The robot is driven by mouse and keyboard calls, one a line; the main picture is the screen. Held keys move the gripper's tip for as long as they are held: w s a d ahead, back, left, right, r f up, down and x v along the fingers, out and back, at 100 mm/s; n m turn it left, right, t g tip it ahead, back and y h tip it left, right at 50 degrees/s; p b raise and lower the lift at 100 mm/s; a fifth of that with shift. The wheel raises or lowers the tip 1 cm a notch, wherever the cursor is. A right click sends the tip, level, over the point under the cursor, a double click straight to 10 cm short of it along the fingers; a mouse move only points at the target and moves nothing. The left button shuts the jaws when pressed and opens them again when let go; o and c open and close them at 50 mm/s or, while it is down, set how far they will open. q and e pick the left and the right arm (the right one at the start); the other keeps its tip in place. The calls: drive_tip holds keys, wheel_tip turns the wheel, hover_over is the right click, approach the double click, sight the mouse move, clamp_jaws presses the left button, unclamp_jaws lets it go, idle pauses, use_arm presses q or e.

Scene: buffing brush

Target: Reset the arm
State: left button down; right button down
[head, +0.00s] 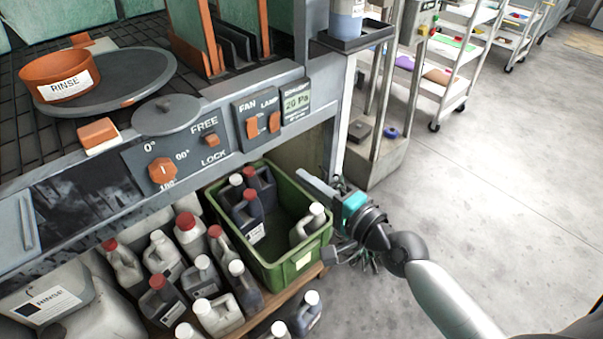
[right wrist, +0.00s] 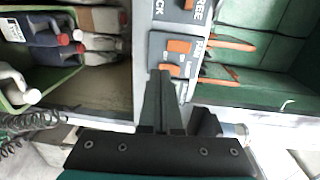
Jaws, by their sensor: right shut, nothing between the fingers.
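My right gripper (head: 304,175) reaches in from the right in the head view. Its fingers are together and empty, above the right rim of the green crate (head: 283,267). In the right wrist view the closed fingers (right wrist: 160,78) point toward the grey control panel (right wrist: 158,48), with no object between them. My right arm bends down toward the lower right of the head view. My left gripper is in neither view.
The crate holds several bottles, one with a white cap (head: 308,225) at its right end. More bottles crowd to its left. A bench with an orange rinse bowl (head: 58,78) stands above. A trolley (head: 375,165) stands behind; the floor at right is clear.

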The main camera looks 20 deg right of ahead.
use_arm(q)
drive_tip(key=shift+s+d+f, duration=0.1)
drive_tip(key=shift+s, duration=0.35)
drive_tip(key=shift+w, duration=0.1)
